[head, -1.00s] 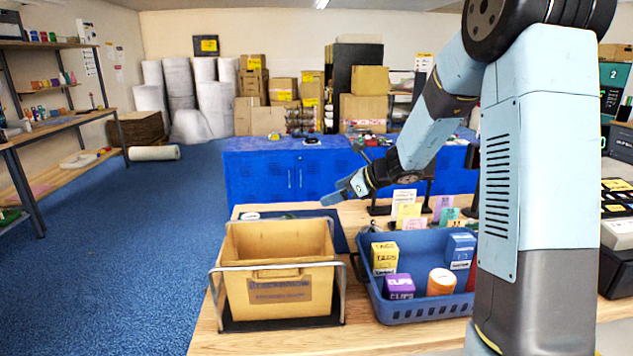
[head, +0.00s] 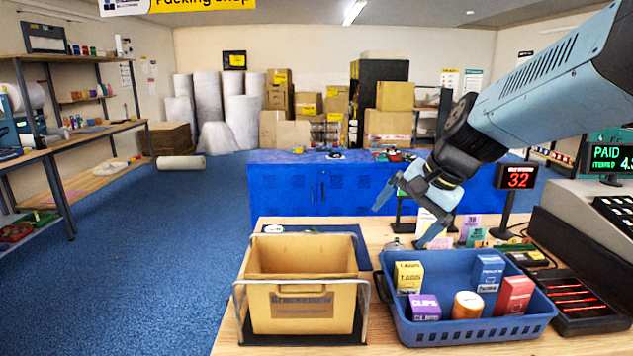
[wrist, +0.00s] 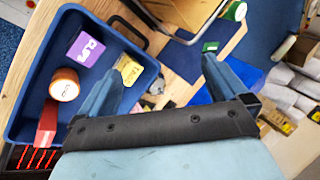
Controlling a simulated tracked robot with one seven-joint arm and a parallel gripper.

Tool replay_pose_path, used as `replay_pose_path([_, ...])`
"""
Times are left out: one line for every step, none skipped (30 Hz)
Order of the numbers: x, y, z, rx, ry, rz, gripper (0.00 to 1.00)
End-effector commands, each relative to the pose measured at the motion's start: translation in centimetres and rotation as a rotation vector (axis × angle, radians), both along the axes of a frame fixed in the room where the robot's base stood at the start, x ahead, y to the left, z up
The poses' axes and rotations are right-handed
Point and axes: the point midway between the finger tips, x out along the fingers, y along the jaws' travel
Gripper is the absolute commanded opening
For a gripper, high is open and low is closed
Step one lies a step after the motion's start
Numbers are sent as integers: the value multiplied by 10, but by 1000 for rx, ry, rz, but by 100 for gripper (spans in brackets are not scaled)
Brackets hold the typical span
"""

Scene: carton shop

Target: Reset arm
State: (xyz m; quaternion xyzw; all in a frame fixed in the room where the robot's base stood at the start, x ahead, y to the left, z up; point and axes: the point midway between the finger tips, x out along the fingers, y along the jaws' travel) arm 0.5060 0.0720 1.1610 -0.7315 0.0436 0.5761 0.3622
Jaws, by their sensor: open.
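My gripper (head: 402,226) hangs above the back left part of the blue basket, with its two fingers spread apart and nothing between them. In the wrist view my gripper (wrist: 158,78) also shows open and empty. The blue basket (head: 465,333) stands on the wooden counter and holds a yellow box (head: 408,277), a purple box (head: 424,307), an orange cylinder (head: 467,305), a blue box (head: 488,272) and a red box (head: 514,295). The open cardboard carton (head: 303,308) stands in a metal frame left of the basket. Its inside looks empty from here.
A cash register (head: 597,215) and a display reading 32 (head: 516,176) stand on the right. A black tray with red pens (head: 580,299) lies beside the basket. The blue floor (head: 130,270) at left is open.

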Motion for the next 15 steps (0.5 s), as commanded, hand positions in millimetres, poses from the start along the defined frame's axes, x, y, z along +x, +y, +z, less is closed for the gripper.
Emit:
replay_pose_path([-13, -5, 4, -48, -31, 42, 100])
replay_pose_path([-20, -8, 5, -81, -48, 71, 100])
replay_pose_path([-29, -13, 6, -125, -69, 108, 100])
replay_pose_path([-36, -17, 7, -157, -84, 135, 100])
replay_pose_path([-43, -21, 8, -190, -99, 162, 100])
replay_pose_path([-52, -26, 9, -234, -118, 197, 100])
replay_pose_path([-58, -30, 10, -268, -132, 223, 100])
replay_pose_path([-65, -34, 10, -300, -145, 248, 100])
replay_pose_path([-73, -40, 11, -344, -162, 281, 100])
replay_pose_path([-79, -43, 12, -375, -175, 305, 100])
replay_pose_path([-84, -47, 12, -404, -185, 326, 100])
replay_pose_path([-90, -52, 13, -441, -199, 353, 100])
replay_pose_path([-95, -55, 13, -466, -207, 371, 100])
replay_pose_path([-99, -58, 13, -490, -215, 388, 100])
replay_pose_path([-103, -62, 13, -517, -223, 407, 100])
